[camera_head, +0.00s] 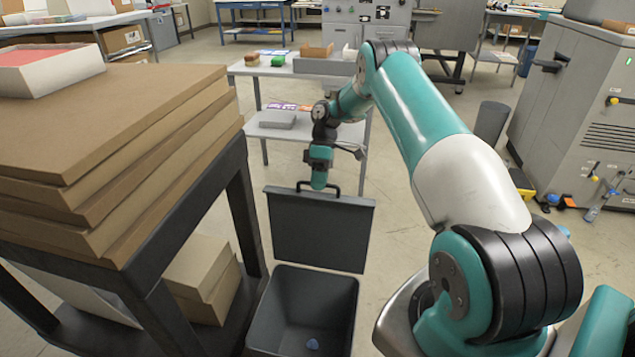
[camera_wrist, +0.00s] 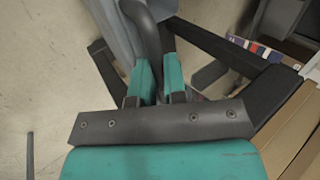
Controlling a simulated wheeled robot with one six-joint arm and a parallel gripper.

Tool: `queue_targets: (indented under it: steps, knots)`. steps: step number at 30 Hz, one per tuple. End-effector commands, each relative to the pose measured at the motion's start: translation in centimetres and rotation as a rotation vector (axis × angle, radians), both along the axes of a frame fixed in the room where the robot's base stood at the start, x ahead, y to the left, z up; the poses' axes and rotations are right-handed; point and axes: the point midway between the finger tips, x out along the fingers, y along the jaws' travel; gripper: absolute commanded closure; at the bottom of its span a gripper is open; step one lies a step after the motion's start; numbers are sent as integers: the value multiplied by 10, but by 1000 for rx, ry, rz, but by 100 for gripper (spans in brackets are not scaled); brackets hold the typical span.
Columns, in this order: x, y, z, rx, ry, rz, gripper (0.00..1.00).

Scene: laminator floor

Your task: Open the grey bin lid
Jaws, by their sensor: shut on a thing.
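The grey bin (camera_head: 303,312) stands on the floor at the bottom middle of the head view, its mouth open to view and a small blue thing inside on its bottom. Its dark grey lid (camera_head: 320,230) is raised, standing nearly upright behind the bin's far rim, with a black loop handle at its top edge. My gripper (camera_head: 319,186) is at that handle, shut on it. In the wrist view my gripper's two teal fingers (camera_wrist: 160,82) are on either side of the dark handle bar (camera_wrist: 146,40). The exact contact is partly hidden.
A dark rack (camera_head: 190,215) with stacked brown boards stands close at the left of the bin. A grey table (camera_head: 290,70) with small boxes is behind the lid. A grey machine (camera_head: 575,110) stands at the right. Loose tools (camera_head: 600,200) lie on the floor there.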

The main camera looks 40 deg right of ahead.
Motion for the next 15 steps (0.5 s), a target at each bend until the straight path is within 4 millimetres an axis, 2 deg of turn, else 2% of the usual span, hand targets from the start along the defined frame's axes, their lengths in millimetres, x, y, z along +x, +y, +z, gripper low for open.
queue_targets:
  steps: [1, 2, 4, 5, 15]
  knots:
    - [-2, 1, -7, 6, 4, -1, 100]
    - [-2, 1, -7, 6, 5, -1, 81]
    - [-2, 1, -6, 6, 5, -1, 65]
    - [-2, 1, -6, 5, 5, -2, 62]
    - [-1, 2, -3, 3, 5, 0, 62]
